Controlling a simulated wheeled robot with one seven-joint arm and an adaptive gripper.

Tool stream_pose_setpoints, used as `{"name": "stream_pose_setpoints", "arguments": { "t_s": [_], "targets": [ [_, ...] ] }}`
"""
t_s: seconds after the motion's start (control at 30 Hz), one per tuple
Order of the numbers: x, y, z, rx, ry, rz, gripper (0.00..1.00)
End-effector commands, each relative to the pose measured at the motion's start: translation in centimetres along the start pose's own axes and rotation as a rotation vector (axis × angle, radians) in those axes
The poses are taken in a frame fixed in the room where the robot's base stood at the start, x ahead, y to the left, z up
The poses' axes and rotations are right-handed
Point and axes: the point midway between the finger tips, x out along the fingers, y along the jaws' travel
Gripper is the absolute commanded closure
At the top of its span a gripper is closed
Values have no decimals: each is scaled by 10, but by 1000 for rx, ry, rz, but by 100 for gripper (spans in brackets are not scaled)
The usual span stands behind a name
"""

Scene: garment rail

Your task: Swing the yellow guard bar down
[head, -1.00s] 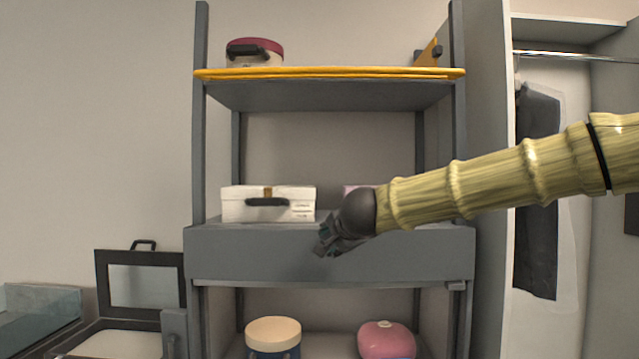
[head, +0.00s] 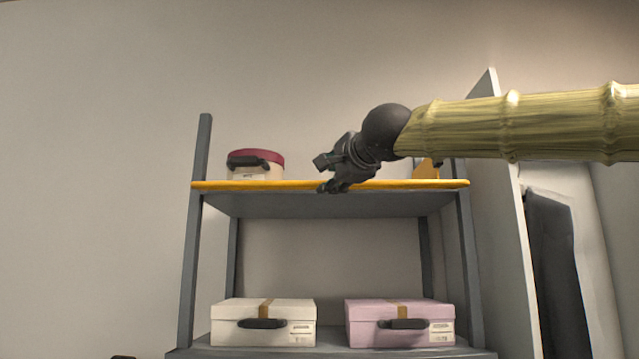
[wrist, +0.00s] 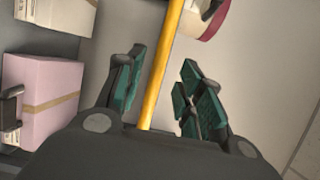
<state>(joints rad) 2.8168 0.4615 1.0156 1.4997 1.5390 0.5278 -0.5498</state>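The yellow guard bar (head: 270,186) runs level along the front edge of the top shelf in the head view. In the wrist view the bar (wrist: 163,70) passes between the two green-padded fingers of my gripper (wrist: 155,90), with a gap on both sides. The fingers are open and hold nothing. How deep the bar sits between them is hard to tell.
A round box with a dark red lid (head: 256,164) stands on the top shelf at left. A white box (head: 262,323) and a pink box (head: 400,324) sit on the level below. A wardrobe with a dark garment (head: 555,270) is at right.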

Motion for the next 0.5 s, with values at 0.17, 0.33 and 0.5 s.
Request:
{"name": "stream_pose_setpoints", "arguments": {
  "t_s": [0.17, 0.33, 0.5],
  "targets": [
    [31, -1, 1, 0, 0, 2, 63],
    [52, -1, 0, 0, 1, 2, 63],
    [64, 0, 1, 0, 0, 1, 63]
  ]
}}
